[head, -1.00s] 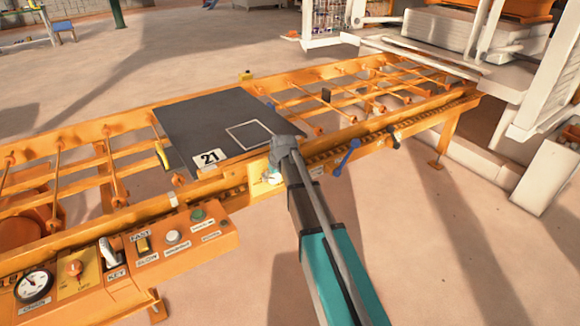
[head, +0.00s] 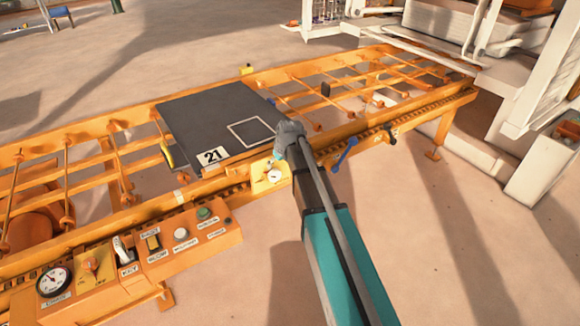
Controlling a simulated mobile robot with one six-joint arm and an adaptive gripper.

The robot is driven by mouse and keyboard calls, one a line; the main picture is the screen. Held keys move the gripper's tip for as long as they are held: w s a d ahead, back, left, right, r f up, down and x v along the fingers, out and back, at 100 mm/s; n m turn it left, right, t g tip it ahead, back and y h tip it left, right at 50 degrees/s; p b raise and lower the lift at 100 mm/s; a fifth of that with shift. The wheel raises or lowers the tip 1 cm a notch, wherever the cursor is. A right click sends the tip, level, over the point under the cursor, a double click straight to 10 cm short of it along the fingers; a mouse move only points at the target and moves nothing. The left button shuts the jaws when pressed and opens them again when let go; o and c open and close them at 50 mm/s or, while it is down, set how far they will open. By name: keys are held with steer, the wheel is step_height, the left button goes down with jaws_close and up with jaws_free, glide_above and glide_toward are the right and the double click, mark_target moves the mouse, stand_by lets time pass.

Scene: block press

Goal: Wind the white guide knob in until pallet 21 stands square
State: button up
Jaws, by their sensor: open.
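Pallet 21 (head: 195,120) is a flat dark grey plate with a white "21" label and a pale square outline, lying on the orange roller conveyor. The white guide knob (head: 274,176) sits on a yellow plate on the conveyor's near side, by the pallet's near right corner. My gripper (head: 281,155) is just above and slightly right of the knob in the picture, seen from behind. It is open and looks empty. Its fingers are mostly hidden by its own body, and a gap to the knob shows.
An orange control box (head: 185,240) with a gauge, key and buttons is at the lower left. A blue lever (head: 345,153) and a black handle (head: 390,135) stick out right of my gripper. White machinery (head: 545,110) stands at right. The floor in front is clear.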

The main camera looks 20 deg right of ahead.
steer(key=s+r+m+g+p, duration=0.1)
steer(key=s+r+p, duration=0.5)
steer(key=s, duration=0.3)
steer(key=s+a+r+m+g+p, duration=0.1)
steer(key=s+r+p, duration=0.4)
steer(key=s, duration=0.4)
steer(key=shift+s+r+g+h+p, duration=0.3)
steer(key=shift+r+g+h+p, duration=0.1)
steer(key=shift+p, duration=0.25)
steer(key=s+r+m+g+p, duration=0.1)
steer(key=s, duration=0.6)
steer(key=shift+r+m+h+p, duration=0.25)
steer(key=shift+m+h+p, duration=0.05)
steer(key=shift+p, duration=0.05)
steer(key=w+f+n+t+b, duration=0.1)
steer(key=w+f+b, duration=0.2)
steer(key=w, duration=0.5)
steer(key=w+d+f+n+t+y+b, duration=0.1)
steer(key=w+f+b, duration=0.2)
steer(key=w, duration=0.5)
steer(key=w+f+n+t+b, duration=0.1)
steer(key=w+f+t+b, duration=0.1)
steer(key=w, duration=0.6)
steer(key=shift+d+f+n+b, duration=0.3)
steer(key=shift+f+b, duration=0.25)
steer(key=shift+b, duration=0.7)
